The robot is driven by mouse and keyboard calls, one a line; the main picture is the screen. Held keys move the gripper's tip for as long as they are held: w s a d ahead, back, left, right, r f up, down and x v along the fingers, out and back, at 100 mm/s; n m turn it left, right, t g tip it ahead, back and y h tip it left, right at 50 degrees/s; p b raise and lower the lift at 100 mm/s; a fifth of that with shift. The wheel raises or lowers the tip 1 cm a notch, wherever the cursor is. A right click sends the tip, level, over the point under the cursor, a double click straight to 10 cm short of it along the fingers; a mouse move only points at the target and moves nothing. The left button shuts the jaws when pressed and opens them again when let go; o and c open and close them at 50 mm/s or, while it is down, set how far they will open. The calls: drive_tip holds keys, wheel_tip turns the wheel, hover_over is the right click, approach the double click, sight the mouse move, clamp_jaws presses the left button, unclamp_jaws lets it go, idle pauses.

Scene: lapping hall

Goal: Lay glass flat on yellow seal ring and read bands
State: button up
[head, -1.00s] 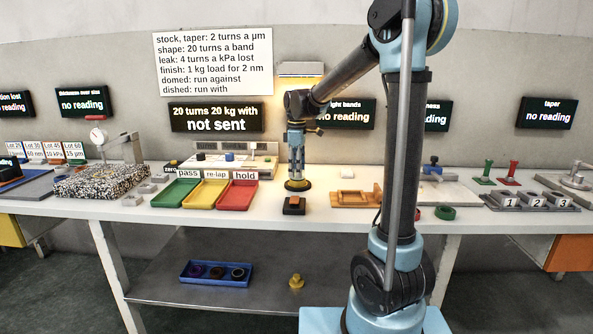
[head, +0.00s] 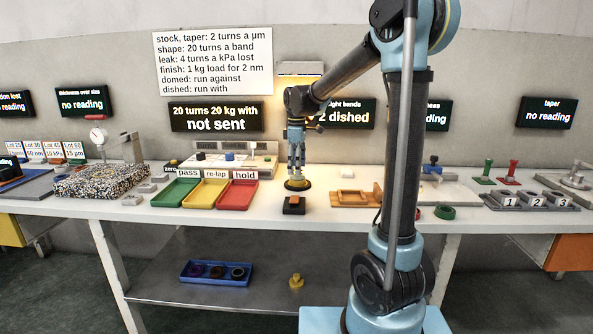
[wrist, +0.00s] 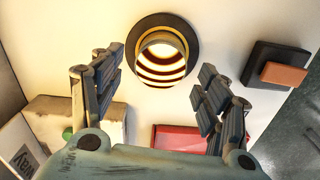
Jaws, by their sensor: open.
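The yellow seal ring (head: 297,182) sits on the bench in a dark round seat, below my gripper (head: 296,165). In the wrist view the ring (wrist: 143,42) shows at top centre inside a dark disc. Curved light and dark bands fill its opening; the clear glass flat (wrist: 162,60) appears to lie over it, though its edge is hard to make out. My gripper (wrist: 158,88) is open, its fingers apart on either side of the ring, holding nothing. The bands screen (head: 350,115), partly behind my arm, reads "2 dished".
A black block with an orange top (head: 293,205) is at the bench front edge, close to the ring. Green, yellow and red trays (head: 238,195) stand to the left. An orange wooden holder (head: 352,197) is to the right. A lit lamp (head: 301,70) hangs above.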

wheel_tip(320, 180, up, 11)
idle(0.4)
